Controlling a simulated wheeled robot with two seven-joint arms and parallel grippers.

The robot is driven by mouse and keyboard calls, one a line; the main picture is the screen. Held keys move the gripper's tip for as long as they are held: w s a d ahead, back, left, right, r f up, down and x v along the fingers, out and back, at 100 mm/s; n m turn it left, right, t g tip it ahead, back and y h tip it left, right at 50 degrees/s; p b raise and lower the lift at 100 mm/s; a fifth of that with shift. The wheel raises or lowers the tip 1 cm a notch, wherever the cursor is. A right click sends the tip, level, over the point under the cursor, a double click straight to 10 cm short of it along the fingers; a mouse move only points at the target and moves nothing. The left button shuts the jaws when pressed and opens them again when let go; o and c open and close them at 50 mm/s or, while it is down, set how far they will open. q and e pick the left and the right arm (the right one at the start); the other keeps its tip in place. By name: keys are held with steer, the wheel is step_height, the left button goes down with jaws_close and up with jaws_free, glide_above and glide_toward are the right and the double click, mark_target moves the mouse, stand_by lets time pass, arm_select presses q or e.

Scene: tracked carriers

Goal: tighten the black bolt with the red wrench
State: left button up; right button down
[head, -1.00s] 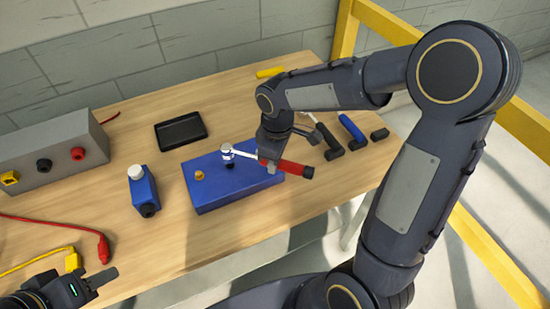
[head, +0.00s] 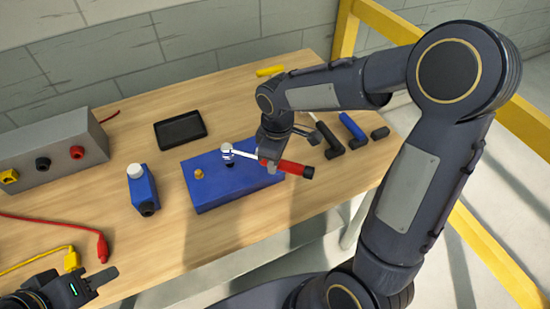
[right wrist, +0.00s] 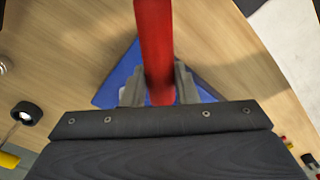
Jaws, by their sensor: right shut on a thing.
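The red wrench (head: 295,168) has a red handle with a black end and a silver shaft and head. My right gripper (head: 270,163) is shut on its handle above the blue block; the handle also shows between the fingers in the right wrist view (right wrist: 155,50). The wrench's silver head (head: 227,149) is over the black bolt (head: 230,163), which is mostly hidden beneath it; I cannot tell whether they are engaged. A brass bolt (head: 199,174) stands on the left part of the blue block (head: 215,195). My left gripper (head: 100,279) is at the lower left, away from these things, its opening unclear.
Several tools, one with a blue handle (head: 351,126), lie to the right. A grey box (head: 50,150) and red and yellow leads are at the left.

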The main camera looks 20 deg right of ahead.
steer(key=shift+f, duration=0.25)
stand_by(0.4)
steer(key=shift+f+b, duration=0.25)
steer(key=shift+b, duration=0.15)
steer(key=shift+f, duration=0.2)
stand_by(0.7)
steer(key=shift+f+b, duration=0.2)
steer(key=shift+b, duration=0.15)
stand_by(0.4)
steer(key=c, duration=1.7)
jaws_free()
steer(key=shift+c, duration=0.2)
jaws_close()
